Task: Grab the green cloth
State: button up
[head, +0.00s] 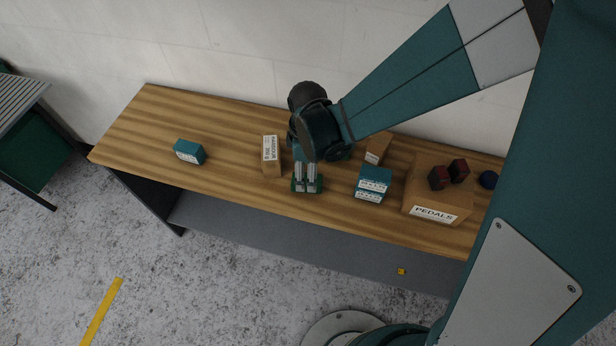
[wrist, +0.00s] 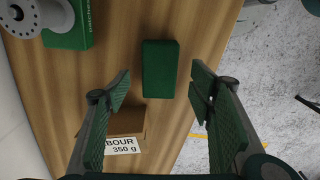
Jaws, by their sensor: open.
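The green cloth (wrist: 160,68) looks like a folded dark green block lying on the wooden tabletop. In the wrist view my gripper (wrist: 159,88) is open, one finger on each side and wider than the cloth, with nothing held. The cloth lies between and slightly beyond the fingertips in that picture; I cannot tell the height gap.
A cardboard box (head: 271,167) stands close left of my gripper. A green box with a grey hub part (wrist: 68,30) is behind. Teal boxes (head: 373,184), a PEDALS carton (head: 418,196) and a small cardboard box (head: 377,146) stand right. A teal box (head: 190,152) stands left.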

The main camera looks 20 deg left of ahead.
aim_at(320, 176)
jog(key=shift+f, duration=0.15)
jog(key=shift+a+f, duration=0.15)
jog(key=shift+f, duration=2.3)
jog(key=c, duration=1)
